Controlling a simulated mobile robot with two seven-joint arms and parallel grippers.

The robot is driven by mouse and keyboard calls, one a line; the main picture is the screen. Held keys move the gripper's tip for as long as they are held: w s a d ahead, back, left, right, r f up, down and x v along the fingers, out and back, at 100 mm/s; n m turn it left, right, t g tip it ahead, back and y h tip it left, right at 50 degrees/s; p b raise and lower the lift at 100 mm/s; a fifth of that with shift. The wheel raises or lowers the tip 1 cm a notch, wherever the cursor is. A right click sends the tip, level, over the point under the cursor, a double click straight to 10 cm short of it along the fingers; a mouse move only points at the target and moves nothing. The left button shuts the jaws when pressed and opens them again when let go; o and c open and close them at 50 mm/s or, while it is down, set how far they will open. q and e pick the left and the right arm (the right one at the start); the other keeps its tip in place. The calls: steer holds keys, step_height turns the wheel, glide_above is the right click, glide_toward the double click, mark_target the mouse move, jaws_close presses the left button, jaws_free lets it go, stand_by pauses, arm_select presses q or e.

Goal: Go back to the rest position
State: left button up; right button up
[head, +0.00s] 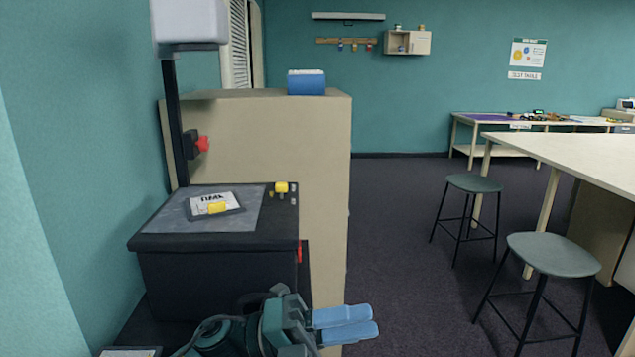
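My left gripper (372,320) shows at the bottom middle of the head view, with its two blue fingers pointing right. The fingers lie side by side with no gap that I can see and nothing between them. The gripper is in front of and below the black machine (212,245), apart from it. My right gripper is not in view.
A beige cabinet (250,140) stands behind, with a blue box (306,84) on top. Stools (553,254) and a worktable (570,150) are at right. Dark floor (400,230) between is clear.

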arm_select(q)
steer(key=w+a+f+n+t+y, duration=0.1)
steer(key=a+f+n+t+y, duration=0.55)
steer(key=n, duration=0.75)
steer(key=w+a+f+n+t+y, duration=0.1)
steer(key=a+f+n+t+y, duration=0.25)
steer(key=f+n+t, duration=0.65)
steer(key=s+a+f+n+g+y, duration=0.2)
steer(key=s+a+f+n+y, duration=0.2)
steer(key=s+f+n, duration=0.2)
steer(key=s+a+f+n+g+y, duration=0.2)
steer(key=s+a+f+n+y, duration=0.1)
steer(key=s+a+f+n, duration=0.2)
steer(key=s+f+n, duration=0.2)
steer(key=s+f, duration=0.1)
steer(key=f, duration=0.1)
steer(key=shift+s+y+p, duration=0.2)
steer(key=shift+y+p, duration=0.15)
steer(key=shift+y, duration=0.05)
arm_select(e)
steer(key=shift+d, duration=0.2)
arm_select(q)
steer(key=shift+d+g, duration=0.1)
steer(key=shift+g, duration=0.15)
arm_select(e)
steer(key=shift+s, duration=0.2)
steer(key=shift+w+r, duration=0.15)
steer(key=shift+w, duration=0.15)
arm_select(q)
steer(key=shift+c, duration=0.2)
